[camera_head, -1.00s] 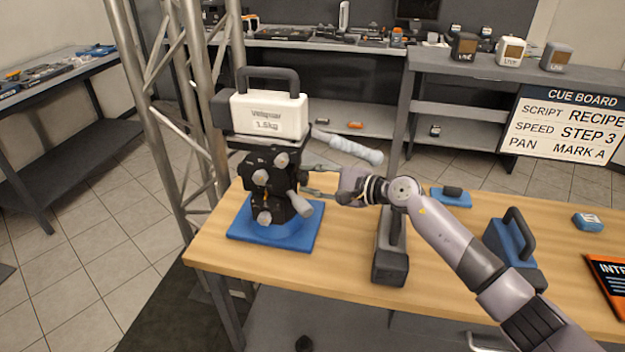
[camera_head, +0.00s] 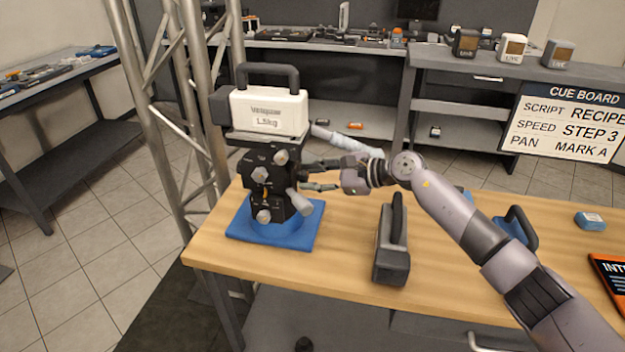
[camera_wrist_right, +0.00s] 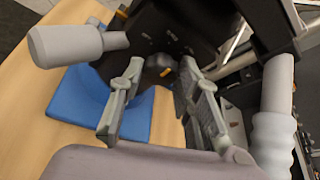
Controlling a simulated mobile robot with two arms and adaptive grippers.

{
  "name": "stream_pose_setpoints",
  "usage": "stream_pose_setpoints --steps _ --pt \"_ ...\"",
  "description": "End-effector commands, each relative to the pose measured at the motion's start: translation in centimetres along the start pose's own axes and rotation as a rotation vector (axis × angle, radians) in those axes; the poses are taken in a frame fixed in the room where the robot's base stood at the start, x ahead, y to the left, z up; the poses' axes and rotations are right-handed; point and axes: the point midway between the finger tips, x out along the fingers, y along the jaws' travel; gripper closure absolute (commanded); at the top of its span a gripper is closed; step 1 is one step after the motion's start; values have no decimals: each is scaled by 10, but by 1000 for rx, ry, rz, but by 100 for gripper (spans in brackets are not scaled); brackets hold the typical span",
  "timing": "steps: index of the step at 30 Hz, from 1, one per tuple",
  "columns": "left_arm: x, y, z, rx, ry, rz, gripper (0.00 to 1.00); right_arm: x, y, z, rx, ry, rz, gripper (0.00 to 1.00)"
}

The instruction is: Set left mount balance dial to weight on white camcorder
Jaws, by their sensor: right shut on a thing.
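The white camcorder (camera_head: 268,112), with a dark handle and a label that seems to read 1.5kg, sits on top of the black left mount (camera_head: 262,185). The mount stands on a blue pad (camera_head: 310,228) at the table's left end. My right gripper (camera_head: 312,176) is at the mount's right side. The dial's scale cannot be read. My left gripper is not in view.
A grey handle bar (camera_head: 345,140) sticks out behind my right gripper, and a short grey knob (camera_head: 300,202) is just below it. A dark grey camcorder (camera_head: 392,255) stands on the wooden table (camera_head: 345,265). A cue board (camera_head: 570,122) hangs at right. A truss (camera_head: 160,90) rises at left.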

Motion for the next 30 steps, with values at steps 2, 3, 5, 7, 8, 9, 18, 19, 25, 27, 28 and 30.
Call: stream_pose_setpoints --steps 2,3,5,7,8,9,18,19,25,27,28,30 --pt "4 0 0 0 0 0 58 0 0 -2 39 1 15 97" --pt "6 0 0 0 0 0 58 0 0 -2 56 1 23 97" --pt "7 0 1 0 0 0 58 0 0 -2 79 2 32 97" --pt "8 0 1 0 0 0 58 0 0 -1 100 1 42 97" --pt "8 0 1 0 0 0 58 0 0 -1 108 1 45 97" --pt "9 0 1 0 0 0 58 0 0 -1 117 1 49 97" --pt "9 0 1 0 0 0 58 0 -1 -1 138 1 58 97" --pt "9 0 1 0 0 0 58 0 -1 -1 138 1 58 97" --pt "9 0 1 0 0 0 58 0 -1 -1 137 1 57 69" --pt "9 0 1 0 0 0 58 0 -1 -1 137 1 57 64" --pt "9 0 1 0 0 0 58 0 -1 -1 137 1 57 62" --pt "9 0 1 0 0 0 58 0 -1 -1 137 1 57 57"
